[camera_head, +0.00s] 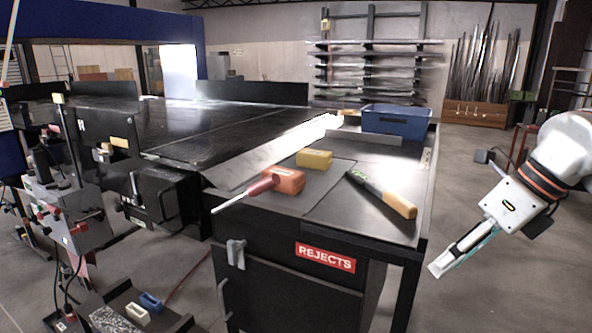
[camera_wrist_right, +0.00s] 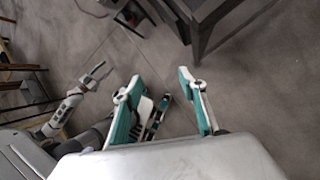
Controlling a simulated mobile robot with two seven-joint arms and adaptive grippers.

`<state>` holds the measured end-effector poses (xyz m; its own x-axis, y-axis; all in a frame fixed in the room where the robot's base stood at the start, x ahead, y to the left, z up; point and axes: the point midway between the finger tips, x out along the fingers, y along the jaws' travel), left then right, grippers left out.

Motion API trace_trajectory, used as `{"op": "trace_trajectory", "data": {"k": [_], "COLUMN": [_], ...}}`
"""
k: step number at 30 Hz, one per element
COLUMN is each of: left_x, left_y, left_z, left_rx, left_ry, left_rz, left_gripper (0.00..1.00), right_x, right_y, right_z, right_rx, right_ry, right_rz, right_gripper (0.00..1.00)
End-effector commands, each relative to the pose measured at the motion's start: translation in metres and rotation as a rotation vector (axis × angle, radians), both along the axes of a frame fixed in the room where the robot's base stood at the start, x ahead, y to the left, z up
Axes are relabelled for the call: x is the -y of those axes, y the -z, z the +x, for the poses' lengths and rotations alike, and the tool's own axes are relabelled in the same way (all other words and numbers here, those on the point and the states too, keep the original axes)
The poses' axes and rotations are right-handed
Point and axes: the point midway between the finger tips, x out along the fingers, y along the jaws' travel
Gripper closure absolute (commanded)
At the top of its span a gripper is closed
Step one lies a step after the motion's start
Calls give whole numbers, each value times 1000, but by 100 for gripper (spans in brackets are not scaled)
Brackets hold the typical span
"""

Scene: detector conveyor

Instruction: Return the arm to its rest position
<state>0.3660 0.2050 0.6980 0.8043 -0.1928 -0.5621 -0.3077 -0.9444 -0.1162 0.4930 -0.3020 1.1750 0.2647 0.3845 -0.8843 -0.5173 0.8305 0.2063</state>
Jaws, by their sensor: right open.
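My right arm comes in at the right edge of the head view. Its gripper (camera_head: 462,252) hangs over the floor to the right of the rejects table (camera_head: 424,205), clear of it. In the right wrist view the two teal and white fingers of this gripper (camera_wrist_right: 160,85) stand apart with nothing held between them. A white arm that looks like my left one shows small at the left of the right wrist view, with its gripper (camera_wrist_right: 98,74); its finger state is too small to tell. The head view does not show my left gripper.

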Motion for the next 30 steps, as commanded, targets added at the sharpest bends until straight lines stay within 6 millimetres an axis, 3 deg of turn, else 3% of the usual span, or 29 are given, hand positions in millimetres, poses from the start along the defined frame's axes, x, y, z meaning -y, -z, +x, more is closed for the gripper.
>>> {"op": "trace_trajectory", "data": {"k": [1, 6, 12, 15, 19, 23, 26, 29, 30], "left_x": [0, 0, 0, 0, 0, 1, 1, 1, 1], "left_y": [-2, -3, -1, -1, 0, 0, 0, 0, 0], "left_z": [4, 4, 1, 1, 0, 0, 0, 0, 0], "left_rx": [8, 8, 2, 2, 0, 0, -1, -1, -1], "left_ry": [0, 0, 0, 0, 1, 1, 1, 1, 1], "left_rz": [0, -1, -1, -1, -1, -1, 0, 0, 0], "left_gripper": [60, 60, 60, 60, 60, 60, 60, 60, 60], "right_x": [-21, -103, -187, -212, -225, -217, -200, -176, -166], "right_y": [14, 47, 52, 45, 39, 50, 78, 125, 150], "right_z": [-3, -20, -42, -43, -32, -7, 15, 31, 34], "right_rx": [-26, -107, -220, -282, -366, -456, -527, -599, -628], "right_ry": [-52, -208, -250, -191, -37, 208, 452, 742, 871], "right_rz": [55, 341, 793, 1034, 1336, 1609, 1784, 1919, 1958], "right_gripper": [59, 59, 59, 59, 59, 59, 59, 59, 59]}}
